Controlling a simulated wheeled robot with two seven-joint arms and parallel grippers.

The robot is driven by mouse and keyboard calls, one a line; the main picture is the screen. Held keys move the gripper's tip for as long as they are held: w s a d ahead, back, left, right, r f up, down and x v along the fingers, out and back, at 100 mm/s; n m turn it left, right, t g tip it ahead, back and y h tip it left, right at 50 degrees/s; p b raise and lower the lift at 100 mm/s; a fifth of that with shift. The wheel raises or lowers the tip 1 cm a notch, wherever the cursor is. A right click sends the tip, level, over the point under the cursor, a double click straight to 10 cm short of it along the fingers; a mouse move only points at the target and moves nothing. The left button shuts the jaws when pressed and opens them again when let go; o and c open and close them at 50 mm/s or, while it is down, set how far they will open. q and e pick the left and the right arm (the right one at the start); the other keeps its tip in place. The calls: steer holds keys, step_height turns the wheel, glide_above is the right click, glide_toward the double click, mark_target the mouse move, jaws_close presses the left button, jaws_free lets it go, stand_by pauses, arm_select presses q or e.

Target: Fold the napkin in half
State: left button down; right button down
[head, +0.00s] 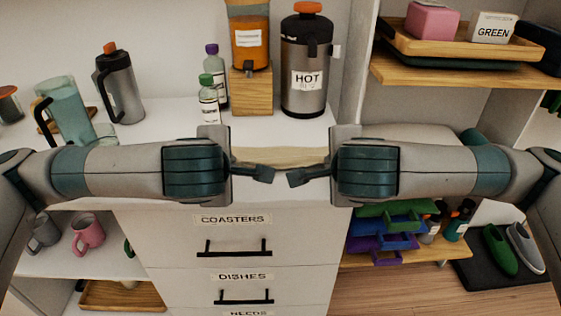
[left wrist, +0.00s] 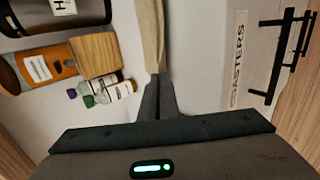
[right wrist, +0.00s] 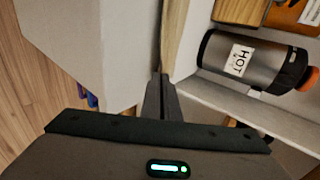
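The napkin (head: 278,157) is a beige cloth at the front edge of the white counter, between my two grippers in the head view. It shows as a narrow strip running up to the fingertips in the left wrist view (left wrist: 151,38) and the right wrist view (right wrist: 174,35). My left gripper (head: 267,174) is shut on its near edge. My right gripper (head: 294,178) is shut on the same edge, a short way to the right. My arms hide the napkin's sides in the head view.
A wooden block (head: 252,92) with an orange container stands behind the napkin, beside small bottles (head: 209,100). The HOT dispenser (head: 307,65) stands to the right. A dark pitcher (head: 119,85) and glass jug (head: 66,108) are at left. Drawers (head: 235,233) are below.

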arm_select(q)
steer(key=shift+f, duration=0.1)
arm_select(e)
steer(key=shift+f, duration=0.1)
arm_select(q)
steer(key=c, duration=1.7)
jaws_free()
arm_select(e)
steer(key=c, duration=1.7)
jaws_free()
